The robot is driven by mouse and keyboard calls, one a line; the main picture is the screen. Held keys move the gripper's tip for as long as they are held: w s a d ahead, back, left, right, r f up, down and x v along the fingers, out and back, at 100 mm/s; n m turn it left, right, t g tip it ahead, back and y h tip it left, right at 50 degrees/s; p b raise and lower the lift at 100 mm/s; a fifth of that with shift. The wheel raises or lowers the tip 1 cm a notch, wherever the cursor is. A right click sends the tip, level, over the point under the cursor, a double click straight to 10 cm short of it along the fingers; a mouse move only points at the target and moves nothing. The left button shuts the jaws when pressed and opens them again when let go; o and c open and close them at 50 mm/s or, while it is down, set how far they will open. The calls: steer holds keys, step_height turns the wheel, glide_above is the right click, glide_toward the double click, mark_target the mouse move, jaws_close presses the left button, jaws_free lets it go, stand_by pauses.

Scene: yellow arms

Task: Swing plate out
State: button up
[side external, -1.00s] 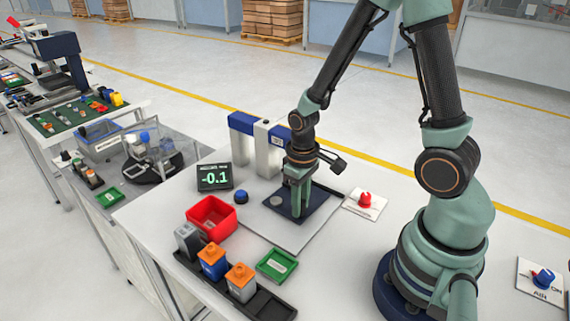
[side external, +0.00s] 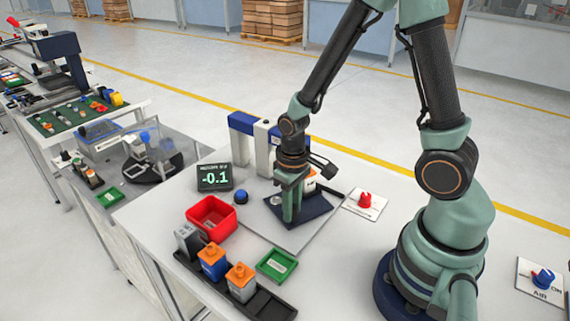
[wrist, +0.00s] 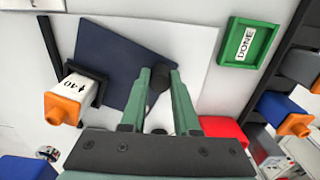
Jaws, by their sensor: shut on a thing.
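The dark navy plate (side external: 312,209) lies at an angle on a pale grey base (side external: 285,238); it also shows in the wrist view (wrist: 110,55). My gripper (side external: 289,218) points down at the plate's near-left part. In the wrist view my gripper's fingertips (wrist: 160,75) are closed around a dark round post (wrist: 157,82) at the plate's edge. The post's lower part is partly hidden by the fingers. A white block with an orange cap (side external: 311,180) stands behind my gripper, partly hidden; in the wrist view it sits left of the fingers (wrist: 60,98).
A blue-topped gantry (side external: 262,140) stands behind the plate. A red bin (side external: 211,216), a green tray (side external: 277,265), a blue button (side external: 241,196) and a display reading -0.1 (side external: 215,177) are nearby. A black rack (side external: 262,300) holds several blocks. A red knob (side external: 365,199) is at right.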

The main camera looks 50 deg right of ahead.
steer(key=shift+w+a, duration=0.2)
steer(key=shift+a, duration=0.3)
steer(key=shift+a, duration=0.1)
steer(key=shift+w+a, duration=0.6)
steer(key=shift+a, duration=0.05)
steer(key=shift+w+a, duration=0.6)
steer(key=shift+w, duration=0.2)
